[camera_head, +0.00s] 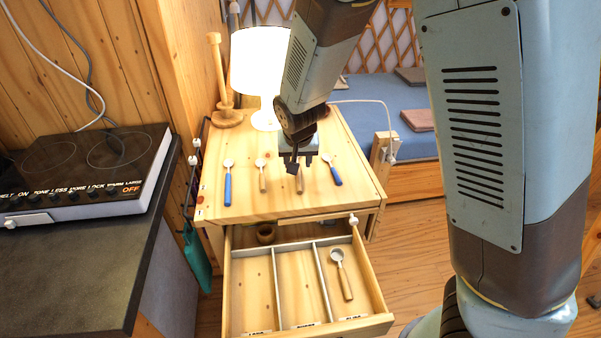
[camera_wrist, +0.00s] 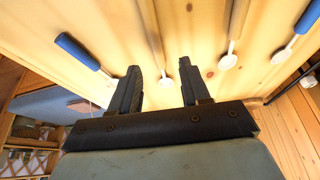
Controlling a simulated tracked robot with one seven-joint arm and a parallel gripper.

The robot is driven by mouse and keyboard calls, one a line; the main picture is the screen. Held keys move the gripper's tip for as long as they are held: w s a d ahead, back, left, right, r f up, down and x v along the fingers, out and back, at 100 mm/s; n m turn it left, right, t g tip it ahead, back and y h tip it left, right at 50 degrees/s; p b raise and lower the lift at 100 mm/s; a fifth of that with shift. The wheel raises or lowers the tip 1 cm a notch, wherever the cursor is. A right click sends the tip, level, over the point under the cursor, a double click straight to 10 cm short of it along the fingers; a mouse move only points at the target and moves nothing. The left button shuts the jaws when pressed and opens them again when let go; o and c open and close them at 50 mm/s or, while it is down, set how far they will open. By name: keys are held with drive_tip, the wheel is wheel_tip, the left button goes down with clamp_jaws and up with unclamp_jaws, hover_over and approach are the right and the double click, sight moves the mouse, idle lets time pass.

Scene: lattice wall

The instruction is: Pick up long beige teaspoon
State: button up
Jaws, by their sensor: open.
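Several spoons lie in a row on the wooden cabinet top (camera_head: 282,202). A beige-handled teaspoon (camera_head: 299,183) lies under my gripper (camera_head: 297,163), which hides its bowl end in the head view. In the wrist view my gripper (camera_wrist: 162,88) is open and empty, and this spoon's beige handle (camera_wrist: 153,24) runs toward the gap between the fingers. A second beige-handled spoon (camera_head: 262,178) lies to its left; it also shows in the wrist view (camera_wrist: 237,20). Blue-handled spoons lie at the left (camera_head: 228,188) and right (camera_head: 334,176).
The drawer (camera_head: 275,247) below is open, with three labelled compartments. A larger beige-handled spoon (camera_head: 342,275) lies in its right compartment. A lit lamp (camera_head: 260,65) and a wooden stand (camera_head: 222,90) are behind the spoons. A dark hob (camera_head: 80,170) is at the left.

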drive_tip(key=shift+x, duration=2.2)
drive_tip(key=shift+d, duration=0.1)
drive_tip(key=shift+c, duration=0.2)
clamp_jaws()
